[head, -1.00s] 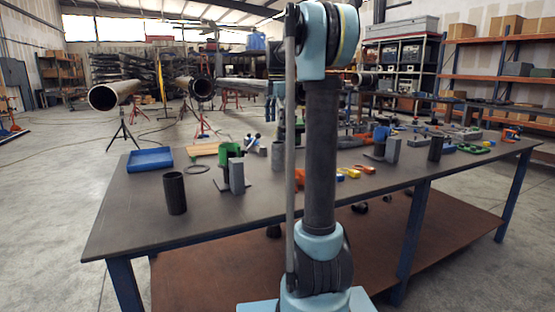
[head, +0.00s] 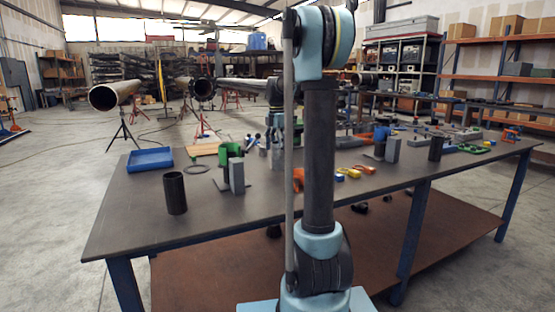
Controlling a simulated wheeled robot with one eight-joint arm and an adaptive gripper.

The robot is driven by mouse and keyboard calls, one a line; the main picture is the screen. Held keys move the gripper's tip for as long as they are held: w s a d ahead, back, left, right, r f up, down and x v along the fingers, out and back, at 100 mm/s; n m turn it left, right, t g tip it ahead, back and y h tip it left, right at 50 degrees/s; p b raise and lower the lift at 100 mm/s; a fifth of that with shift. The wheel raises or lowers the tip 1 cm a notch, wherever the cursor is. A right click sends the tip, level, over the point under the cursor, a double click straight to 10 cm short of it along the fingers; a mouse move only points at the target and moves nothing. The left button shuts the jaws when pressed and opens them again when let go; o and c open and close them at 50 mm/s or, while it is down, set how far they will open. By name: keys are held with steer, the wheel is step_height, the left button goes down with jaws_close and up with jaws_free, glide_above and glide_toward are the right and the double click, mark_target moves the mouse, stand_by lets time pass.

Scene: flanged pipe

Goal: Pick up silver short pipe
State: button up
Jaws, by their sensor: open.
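A short grey, silvery pipe (head: 277,158) stands upright on the dark table, just left of my arm's long link in the head view. My gripper (head: 270,140) is small and partly lost against the clutter. It points down above and close to the pipe, and its jaws are open. I cannot tell whether the fingers are around the pipe or beside it.
On the table (head: 120,225) stand a black pipe (head: 175,193), a grey block (head: 237,176), a green holder (head: 230,153) and a blue tray (head: 150,159). Orange and yellow parts (head: 348,173) lie to the right. The front left of the table is clear.

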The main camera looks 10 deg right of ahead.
mark_target(278, 159)
steer(key=shift+s+d+f, duration=0.1)
steer(key=shift+d+f, duration=0.05)
steer(key=shift+f, duration=1.2)
steer(key=shift+s+d+f, duration=0.1)
steer(key=shift+f, duration=1.25)
steer(key=shift+c, duration=0.6)
steer(key=c, duration=1.3)
